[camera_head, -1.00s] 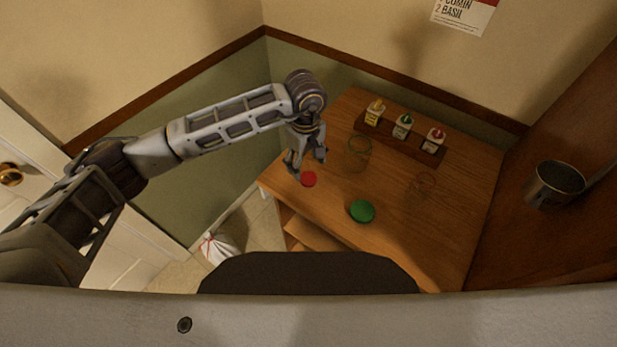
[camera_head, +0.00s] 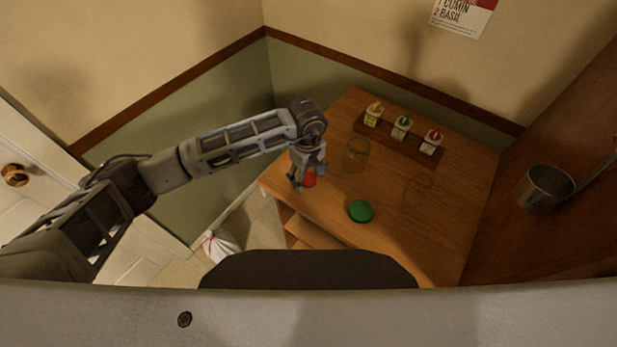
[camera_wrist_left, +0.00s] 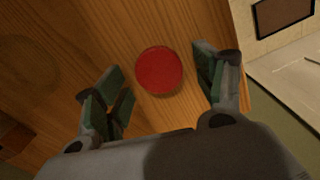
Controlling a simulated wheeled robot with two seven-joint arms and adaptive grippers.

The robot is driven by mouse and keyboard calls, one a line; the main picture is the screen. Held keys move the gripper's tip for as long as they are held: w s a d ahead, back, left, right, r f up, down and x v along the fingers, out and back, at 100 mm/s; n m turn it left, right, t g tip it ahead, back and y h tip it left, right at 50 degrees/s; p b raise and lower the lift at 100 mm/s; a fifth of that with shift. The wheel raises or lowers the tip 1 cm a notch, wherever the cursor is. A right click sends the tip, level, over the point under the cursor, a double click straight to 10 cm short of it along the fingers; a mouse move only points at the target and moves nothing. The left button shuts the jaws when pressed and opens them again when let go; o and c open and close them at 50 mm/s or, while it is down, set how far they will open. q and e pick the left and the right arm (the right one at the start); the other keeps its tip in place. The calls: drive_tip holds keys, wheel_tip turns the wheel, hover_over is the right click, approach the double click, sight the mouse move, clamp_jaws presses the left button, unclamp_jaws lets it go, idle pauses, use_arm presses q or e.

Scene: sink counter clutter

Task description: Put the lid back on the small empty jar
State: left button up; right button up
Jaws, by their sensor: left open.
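A small red lid (camera_head: 311,181) lies on the wooden table near its left corner. In the left wrist view the red lid (camera_wrist_left: 159,70) lies flat between and just beyond my fingertips. My left gripper (camera_head: 307,185) is open above the lid, pointing down, with nothing held; its spread fingers also show in the left wrist view (camera_wrist_left: 163,88). A small clear jar with a red rim (camera_head: 420,188) stands at the right of the table, and looks empty. A larger clear jar with a green rim (camera_head: 356,154) stands behind. My right gripper is out of view.
A green lid (camera_head: 361,211) lies near the front of the wooden table (camera_head: 450,225). A dark rack (camera_head: 389,137) with several spice bottles stands at the back. A metal pot (camera_head: 546,188) is at the right. The table's left edge is close to my left gripper.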

sight(308, 177)
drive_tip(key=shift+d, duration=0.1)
use_arm(q)
drive_tip(key=c, duration=0.8)
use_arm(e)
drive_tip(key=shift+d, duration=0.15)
use_arm(q)
drive_tip(key=shift+o, duration=0.2)
drive_tip(key=shift+r, duration=0.2)
wheel_tip(308, 177, up, 10)
drive_tip(key=b, duration=0.2)
drive_tip(key=shift+f, duration=0.2)
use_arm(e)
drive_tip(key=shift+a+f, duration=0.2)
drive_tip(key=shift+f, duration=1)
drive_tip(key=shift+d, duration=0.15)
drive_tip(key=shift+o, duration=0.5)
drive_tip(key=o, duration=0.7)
